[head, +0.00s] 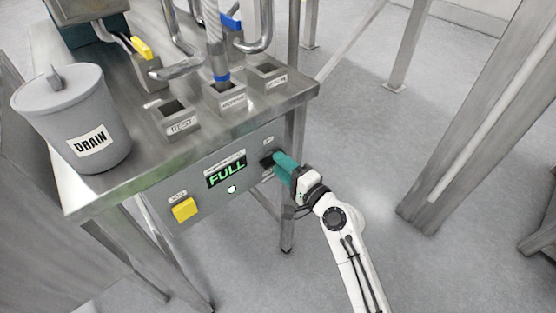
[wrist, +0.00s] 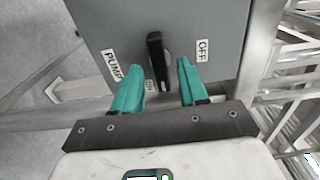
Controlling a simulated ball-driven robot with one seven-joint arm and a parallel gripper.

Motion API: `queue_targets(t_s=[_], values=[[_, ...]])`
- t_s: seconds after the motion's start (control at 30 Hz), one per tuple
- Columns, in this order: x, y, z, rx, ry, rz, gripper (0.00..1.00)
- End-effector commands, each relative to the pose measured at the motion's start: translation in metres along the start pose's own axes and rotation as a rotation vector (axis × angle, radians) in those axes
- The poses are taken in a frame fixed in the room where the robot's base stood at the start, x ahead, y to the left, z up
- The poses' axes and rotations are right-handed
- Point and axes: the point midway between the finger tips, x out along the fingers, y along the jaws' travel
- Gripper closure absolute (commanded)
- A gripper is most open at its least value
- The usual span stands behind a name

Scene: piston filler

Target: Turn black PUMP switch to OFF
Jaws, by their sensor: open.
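The black PUMP switch (wrist: 156,52) is a narrow upright handle on a grey panel in the wrist view. A PUMP label (wrist: 112,65) lies to its left and an OFF label (wrist: 202,50) to its right. Another small label under it is mostly hidden. My gripper (wrist: 160,66) is open, with one teal finger on each side of the switch's lower part. Small gaps show, and I see no clear grip. In the head view my gripper (head: 279,160) is at the right end of the front panel, largely covering the switch.
A lit FULL display (head: 226,174) and a yellow button (head: 184,209) are on the same panel. A grey DRAIN bin (head: 75,118) stands on the steel table (head: 135,165), with several labelled holders and pipes behind. The floor to the right is clear up to a steel post (head: 470,120).

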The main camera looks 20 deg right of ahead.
Motion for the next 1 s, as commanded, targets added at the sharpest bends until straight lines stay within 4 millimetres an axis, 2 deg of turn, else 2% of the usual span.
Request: queue_targets(t_s=[0.2,0.5,0.93,1.0], values=[[0.018,0.000,0.000,-0.001,0.000,0.000,0.57],[0.019,0.000,0.000,-0.002,0.000,0.001,0.57],[0.019,0.001,0.000,-0.002,0.000,0.001,0.98],[0.019,0.001,0.000,-0.002,0.000,0.001,1.00]])
